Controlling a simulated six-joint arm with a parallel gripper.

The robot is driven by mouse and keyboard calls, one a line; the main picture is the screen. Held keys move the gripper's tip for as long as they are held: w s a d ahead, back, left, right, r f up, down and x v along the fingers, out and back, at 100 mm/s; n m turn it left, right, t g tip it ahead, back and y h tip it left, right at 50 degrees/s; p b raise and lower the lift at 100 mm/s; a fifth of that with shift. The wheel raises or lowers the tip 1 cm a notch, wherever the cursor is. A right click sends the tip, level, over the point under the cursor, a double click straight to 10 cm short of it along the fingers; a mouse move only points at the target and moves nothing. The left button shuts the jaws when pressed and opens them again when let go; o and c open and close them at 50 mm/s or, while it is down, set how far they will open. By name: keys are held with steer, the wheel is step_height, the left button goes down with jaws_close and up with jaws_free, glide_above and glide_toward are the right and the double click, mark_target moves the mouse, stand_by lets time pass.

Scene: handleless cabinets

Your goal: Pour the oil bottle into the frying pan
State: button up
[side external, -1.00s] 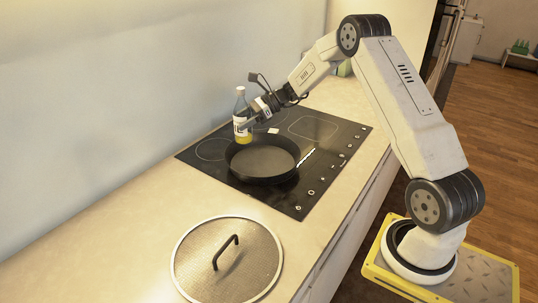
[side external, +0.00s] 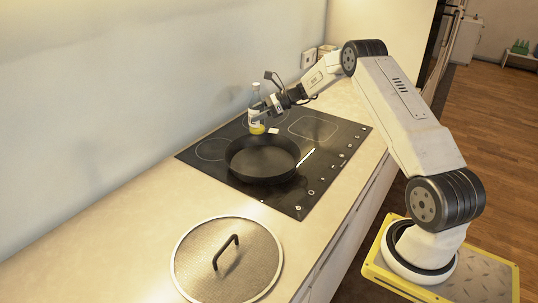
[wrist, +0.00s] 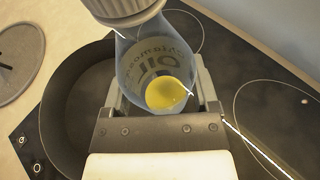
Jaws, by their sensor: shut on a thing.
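The oil bottle (side external: 255,101) is clear with a pale label and yellow oil at its bottom. It stands close to upright just behind the frying pan's far rim in the side view. In the wrist view the bottle (wrist: 150,62) fills the middle, its cap end at the top edge. My gripper (side external: 265,108) is shut around the bottle's body; its fingers (wrist: 158,98) show on both sides of it. The black frying pan (side external: 262,161) sits on the cooktop and looks empty. The pan (wrist: 62,105) is left of the bottle in the wrist view, partly hidden by my gripper.
The black cooktop (side external: 318,130) is set in a pale counter (side external: 130,230). A round lid with a handle (side external: 228,268) lies on the counter at the front. A small white item (side external: 273,131) lies behind the pan. The wall (side external: 120,100) runs along the back.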

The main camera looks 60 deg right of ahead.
steer(key=shift+r+n, duration=0.1)
steer(key=shift+n, duration=0.2)
steer(key=shift+a+r+n+t+h, duration=0.1)
steer(key=shift+r+n+t+h, duration=0.1)
steer(key=shift+n+t+h, duration=0.7)
steer(key=shift+s+a+f+n+t, duration=0.1)
steer(key=shift+n+t, duration=0.15)
steer(key=shift+n, duration=0.4)
steer(key=shift+s+a+f+n+t, duration=0.1)
steer(key=shift+n+t, duration=0.15)
steer(key=shift+n, duration=0.4)
steer(key=shift+w+d+f+n+t+h, duration=0.2)
steer(key=shift+d+f+n+t+h, duration=0.1)
steer(key=shift+n+t, duration=0.3)
steer(key=shift+w+d+f+n, duration=0.15)
steer(key=shift+f+n, duration=0.15)
steer(key=shift+f, duration=0.15)
steer(key=shift+w+d+f+n, duration=0.1)
steer(key=shift+f+n, duration=0.2)
steer(key=shift+f, duration=0.15)
steer(key=shift+w+d+f+n+t, duration=0.3)
steer(key=shift+f+n+t, duration=0.15)
steer(key=shift+n, duration=0.35)
steer(key=shift+w+r+n+t, duration=0.1)
steer(key=shift+r+n+t, duration=0.15)
steer(key=shift+n, duration=0.05)
steer(key=shift+w+d+r+n, duration=0.1)
steer(key=shift+d+n, duration=0.05)
steer(key=shift+n, duration=0.15)
